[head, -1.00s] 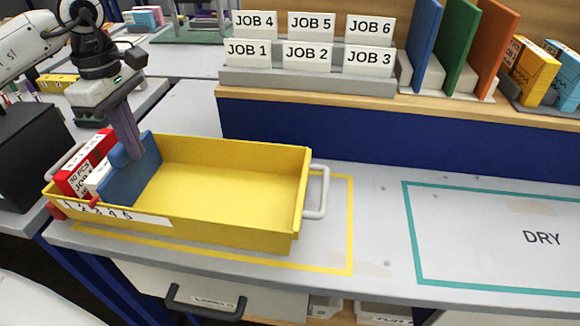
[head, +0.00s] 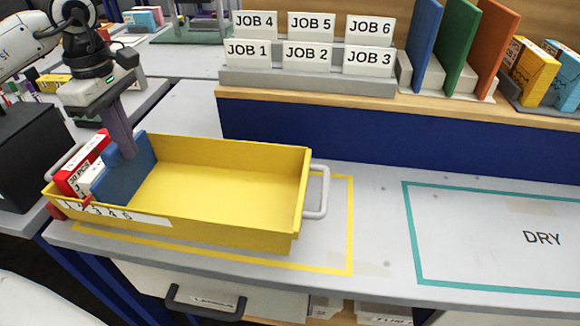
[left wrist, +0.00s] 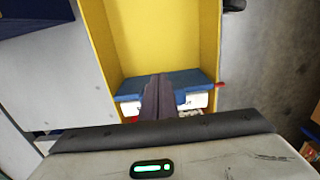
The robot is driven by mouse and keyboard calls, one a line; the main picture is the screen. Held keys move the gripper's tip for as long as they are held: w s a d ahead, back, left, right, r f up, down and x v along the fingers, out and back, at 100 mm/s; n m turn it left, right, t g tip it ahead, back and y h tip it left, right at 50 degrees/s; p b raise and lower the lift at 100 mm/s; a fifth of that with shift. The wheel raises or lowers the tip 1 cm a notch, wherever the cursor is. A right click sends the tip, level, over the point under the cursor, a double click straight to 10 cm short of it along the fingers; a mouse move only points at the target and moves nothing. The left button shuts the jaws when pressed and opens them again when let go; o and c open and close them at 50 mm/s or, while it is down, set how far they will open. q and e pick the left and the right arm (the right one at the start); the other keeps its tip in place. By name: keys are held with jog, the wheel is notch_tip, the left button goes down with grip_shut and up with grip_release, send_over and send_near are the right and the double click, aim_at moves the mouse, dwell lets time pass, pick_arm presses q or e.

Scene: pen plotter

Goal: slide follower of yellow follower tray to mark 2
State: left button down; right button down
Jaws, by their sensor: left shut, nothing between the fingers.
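The yellow follower tray (head: 225,185) sits on the grey bench inside a yellow outline. Its blue follower (head: 128,170) stands upright across the tray near the left end, against red and white boxes (head: 84,166). A red pointer (head: 87,201) shows at the number strip (head: 125,214) on the front wall, near its low-number end; the exact mark is too small to tell. My left gripper (head: 124,152) is shut and empty, its fingertips at the follower's top edge. In the left wrist view the fingers (left wrist: 158,98) overlap the blue follower (left wrist: 195,83). My right gripper is not in view.
A white handle (head: 318,192) sticks out at the tray's right end. The tray is empty right of the follower. Job cards (head: 307,55) and colored dividers (head: 460,50) stand on the raised shelf behind. The teal DRY outline (head: 410,235) is clear.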

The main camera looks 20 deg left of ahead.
pick_arm(q)
jog(key=shift+s+a, duration=0.2)
jog(key=shift+a, duration=0.4)
jog(key=shift+s+a, duration=0.15)
jog(key=shift+a, duration=0.45)
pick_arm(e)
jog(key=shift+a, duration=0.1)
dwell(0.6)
pick_arm(q)
jog(key=shift+d, duration=0.1)
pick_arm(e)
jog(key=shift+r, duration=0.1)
pick_arm(q)
jog(key=shift+w+d+p, duration=0.2)
jog(key=shift+d+p, duration=0.1)
jog(key=shift+d, duration=0.25)
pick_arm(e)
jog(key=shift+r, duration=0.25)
